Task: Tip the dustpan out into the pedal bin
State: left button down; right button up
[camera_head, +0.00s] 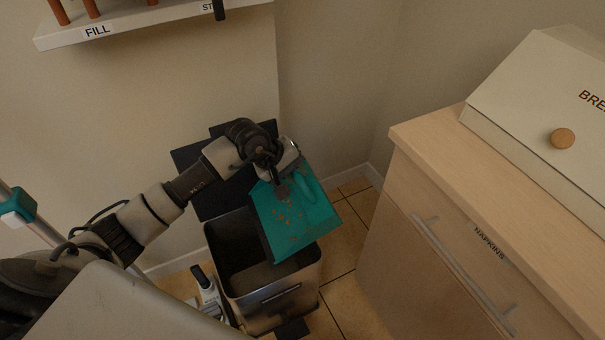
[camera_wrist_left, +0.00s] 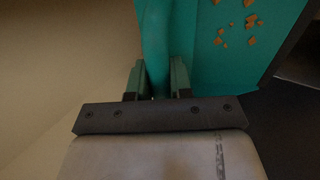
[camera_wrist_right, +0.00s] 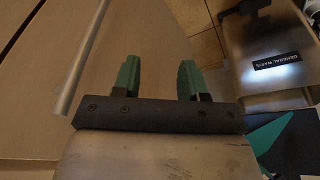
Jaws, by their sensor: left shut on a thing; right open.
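The teal dustpan (camera_head: 318,215) is over the right part of the pedal bin's opening, with orange crumbs (camera_head: 283,212) on its face. My left gripper (camera_head: 283,180) is shut on its handle; the left wrist view shows the handle (camera_wrist_left: 156,35) between the fingers (camera_wrist_left: 158,78). The pedal bin (camera_head: 285,312) stands open, its dark lid (camera_head: 215,203) raised behind; its bottom inside is hidden. In the right wrist view my right gripper (camera_wrist_right: 160,80) is open and empty, with the bin (camera_wrist_right: 265,35), marked "GENERAL WASTE", to its right. It is not seen in the head view.
A wooden cabinet (camera_head: 415,190) with a "NAPKINS" drawer and a long bar handle (camera_head: 460,270) stands right of the bin. A bread box (camera_head: 525,125) sits on it. A wall shelf (camera_head: 150,18) hangs at upper left. Some tiled floor (camera_head: 345,240) is clear between bin and cabinet.

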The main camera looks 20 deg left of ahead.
pick_arm(q)
jog(key=s+a+r+t+h+b, duration=0.1)
jog(key=b, duration=0.1)
jog(key=s+a+r+t+h+b, duration=0.1)
jog(key=s+a+b, duration=0.1)
jog(key=shift+r, duration=0.2)
pick_arm(e)
jog(key=r, duration=0.1)
jog(key=w+r+t, duration=0.1)
jog(key=r+t, duration=0.1)
jog(key=shift+w+a+r, duration=0.15)
jog(key=shift+w+a, duration=0.1)
jog(key=shift+a, duration=0.1)
dwell(0.7)
pick_arm(q)
jog(key=shift+d, duration=0.1)
